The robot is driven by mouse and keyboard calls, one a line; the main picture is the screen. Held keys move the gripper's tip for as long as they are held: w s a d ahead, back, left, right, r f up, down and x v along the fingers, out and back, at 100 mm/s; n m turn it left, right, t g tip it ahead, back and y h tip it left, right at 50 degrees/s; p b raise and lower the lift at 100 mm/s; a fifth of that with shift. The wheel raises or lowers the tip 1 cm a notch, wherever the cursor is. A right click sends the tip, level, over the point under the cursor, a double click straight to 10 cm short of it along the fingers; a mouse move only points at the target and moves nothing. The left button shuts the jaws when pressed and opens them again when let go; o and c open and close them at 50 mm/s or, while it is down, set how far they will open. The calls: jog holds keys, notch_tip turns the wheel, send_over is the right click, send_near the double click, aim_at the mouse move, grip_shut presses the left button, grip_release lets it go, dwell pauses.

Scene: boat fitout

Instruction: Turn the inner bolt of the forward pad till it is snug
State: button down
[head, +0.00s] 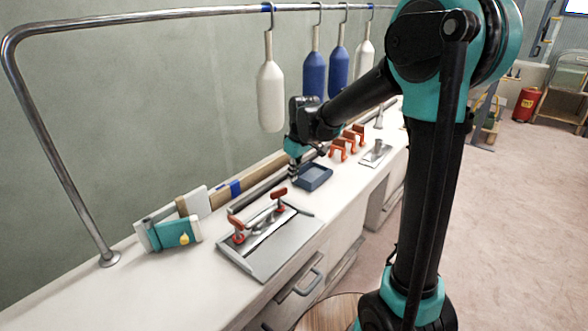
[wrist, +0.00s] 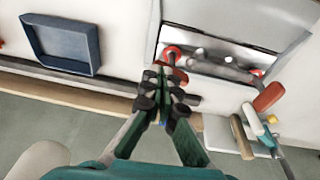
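A grey plate (head: 290,248) lies on the white bench, with a bright metal strip and two red-ended handles (head: 238,232) (head: 279,193) on it. The wrist view shows this plate (wrist: 285,15) at upper right, with small round bolt-like parts (wrist: 197,52) on its strip and a red ring (wrist: 172,54) at the strip's left end. A smaller metal plate with a post (head: 377,152) lies farther along. I cannot tell which is the forward pad. My gripper (head: 293,177) points down behind the near plate's far end. In the wrist view its fingertips (wrist: 164,71) look close together, near the red ring; contact is unclear.
A blue tray (head: 314,187) sits just right of my gripper. Orange clamps (head: 348,142) stand beyond it. A teal device (head: 168,234) and boards are at the wall side. White and blue floats (head: 271,96) hang from a rail above. The bench's near left end is clear.

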jog(key=shift+x, duration=2.75)
jog(key=shift+w+a, duration=0.25)
jog(key=shift+w, duration=0.05)
jog(key=shift+s, duration=0.1)
notch_tip(320, 180, up, 6)
jog(key=s+d, duration=0.2)
jog(key=shift+s+d, duration=0.25)
jog(key=s+d+f+m+t, duration=0.1)
jog(key=s+d+f+m, duration=0.3)
jog(key=s+d, duration=0.6)
jog(key=s+d+f+m+t+h, duration=0.1)
jog(key=s+d+f+m, duration=0.3)
jog(key=s+d, duration=0.6)
jog(key=shift+s+f+m+h, duration=0.3)
jog(key=shift+s+m, duration=0.35)
jog(key=shift+m, duration=0.55)
